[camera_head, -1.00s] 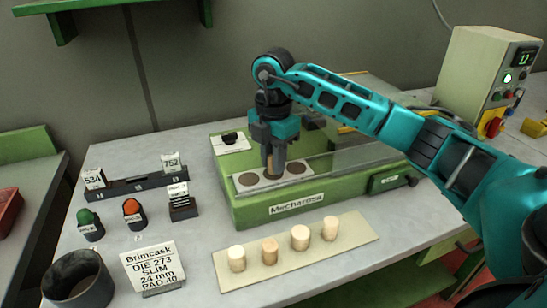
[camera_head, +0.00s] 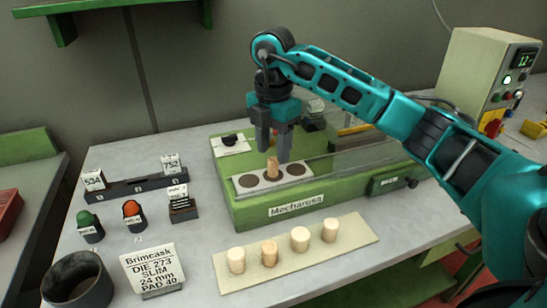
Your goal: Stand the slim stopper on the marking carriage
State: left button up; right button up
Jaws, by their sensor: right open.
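A slim tan cork stopper (camera_head: 272,167) stands upright on the middle round spot of the pale marking carriage (camera_head: 257,190). Dark round spots show bare on either side of it. The carriage sits in the green Mecharosa machine (camera_head: 260,212). My right gripper (camera_head: 273,155) is open and empty just above the stopper, its two fingers apart with the stopper's top below and between them. My left gripper is not in view.
Several cork stoppers (camera_head: 300,239) stand on a cream board (camera_head: 350,238) in front of the machine. A Brimcask card (camera_head: 152,266) reads DIE 273, SLIM, 24 mm, PAD 40. A dark cup (camera_head: 78,290), pads (camera_head: 132,212) and a die rack (camera_head: 135,187) stand left. A clear panel crosses behind the carriage.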

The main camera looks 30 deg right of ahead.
aim_at(273, 159)
notch_tip(273, 159, up, 8)
jog(key=p, duration=0.1)
jog(key=shift+r, duration=0.15)
dwell(0.5)
